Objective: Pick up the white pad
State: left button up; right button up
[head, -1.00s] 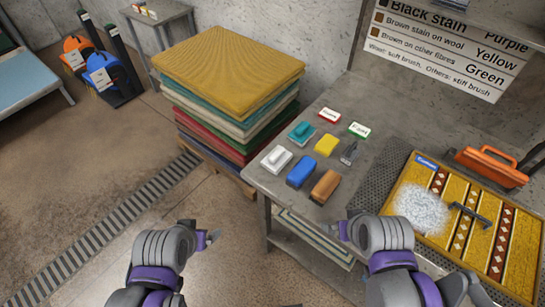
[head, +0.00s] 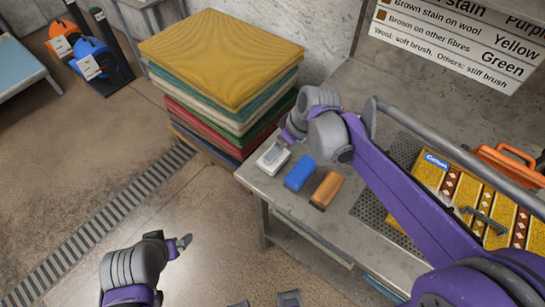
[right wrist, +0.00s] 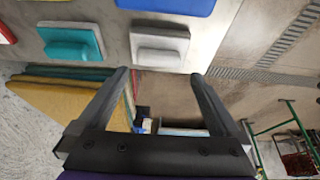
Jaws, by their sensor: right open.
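The white pad (head: 272,160) lies on the grey table near its left edge, at the end of a row with blue and brown pads. My right gripper (head: 285,140) is above and just behind it in the head view. In the right wrist view the white pad (right wrist: 160,45), with its raised block, lies just beyond the open, empty fingers (right wrist: 159,76), apart from them. My left gripper (head: 180,244) is over the floor left of the table; its jaw opening is unclear.
The blue pad (head: 300,173) and brown pad (head: 326,190) lie beside the white one. The teal pad (right wrist: 72,42) is close by in the wrist view. A tall stack of rugs (head: 222,60) stands left of the table. A patterned rug (head: 430,180) lies at right.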

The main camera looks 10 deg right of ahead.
jog(key=x, duration=0.5)
jog(key=shift+w+f, duration=0.15)
jog(key=shift+w, duration=0.05)
jog(key=c, duration=1.1)
notch_tip(320, 180, up, 10)
jog(key=shift+r+p, duration=0.1)
jog(key=shift+p, duration=0.25)
jog(key=o, duration=0.9)
jog(key=shift+c, duration=0.2)
jog(key=c, duration=0.7)
jog(key=shift+s+d, duration=0.1)
